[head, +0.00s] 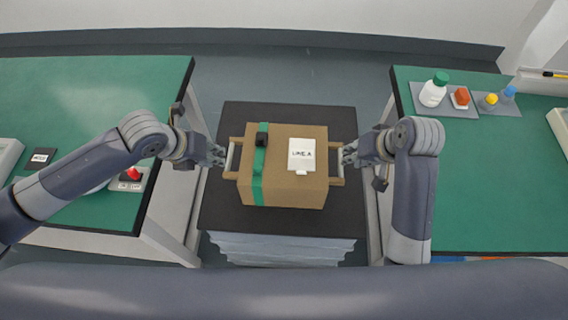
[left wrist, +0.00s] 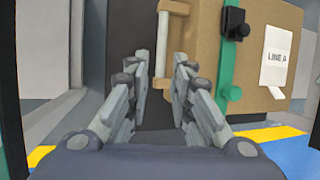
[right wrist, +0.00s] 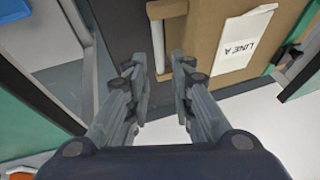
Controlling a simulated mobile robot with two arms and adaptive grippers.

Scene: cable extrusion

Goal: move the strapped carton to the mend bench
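The strapped carton (head: 285,190) is a brown box with a green strap (head: 259,165), a black buckle (head: 262,140) and a white "LINE A" label (head: 302,154). It sits upright on a black-topped stand (head: 335,117) between two green benches. Each side has a handle with a pale bar, the left one (left wrist: 162,55) and the right one (right wrist: 159,45). My left gripper (head: 219,155) is open with its fingertips at the left handle. My right gripper (head: 347,157) is open at the right handle. Neither gripper is closed on its handle. No sign tells which bench is the mend bench.
The left bench (head: 100,85) holds a red button box (head: 131,177) and a dark labelled block (head: 41,158). The right bench (head: 480,180) has a wide clear surface, with a white bottle (head: 434,90) and small containers on grey mats at the back. Grey floor separates the stand from both benches.

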